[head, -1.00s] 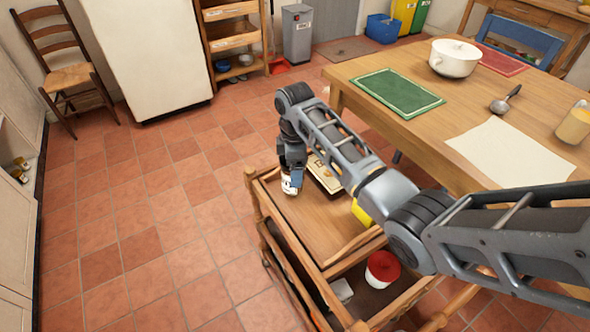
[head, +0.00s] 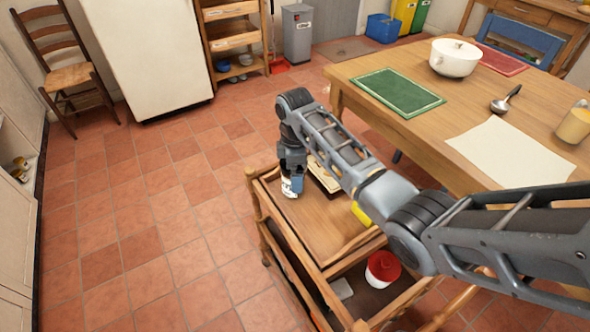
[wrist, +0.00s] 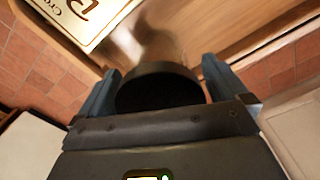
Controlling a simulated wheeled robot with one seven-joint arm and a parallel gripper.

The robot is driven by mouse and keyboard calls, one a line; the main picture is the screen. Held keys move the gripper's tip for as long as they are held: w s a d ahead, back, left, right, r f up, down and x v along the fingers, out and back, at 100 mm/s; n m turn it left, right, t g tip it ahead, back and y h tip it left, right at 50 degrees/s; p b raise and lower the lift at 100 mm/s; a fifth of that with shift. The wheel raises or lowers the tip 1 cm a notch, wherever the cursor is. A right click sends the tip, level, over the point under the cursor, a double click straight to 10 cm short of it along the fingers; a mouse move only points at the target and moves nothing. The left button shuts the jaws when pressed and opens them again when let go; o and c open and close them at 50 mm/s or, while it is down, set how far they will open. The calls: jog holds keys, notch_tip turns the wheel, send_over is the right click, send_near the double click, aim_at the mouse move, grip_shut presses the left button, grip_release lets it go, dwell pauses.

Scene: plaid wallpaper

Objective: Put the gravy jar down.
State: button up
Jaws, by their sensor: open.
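The gravy jar (head: 292,187) stands on the top shelf of the wooden trolley, near its far left corner. In the head view it shows a white and blue label. In the wrist view its dark round lid (wrist: 160,88) lies between the two fingers. My gripper (wrist: 160,85) is open, with a finger on either side of the jar. In the head view my gripper (head: 291,165) is just above the jar and its fingers are hard to make out. The jar's base is hidden in the wrist view.
The trolley (head: 335,235) also carries a cream box with lettering (wrist: 85,15) close to the jar and a yellow item (head: 361,214). A red-lidded tub (head: 383,268) sits on the lower shelf.

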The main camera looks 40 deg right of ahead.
notch_tip(320, 180, up, 12)
jog(key=shift+r, duration=0.15)
dwell(0.3)
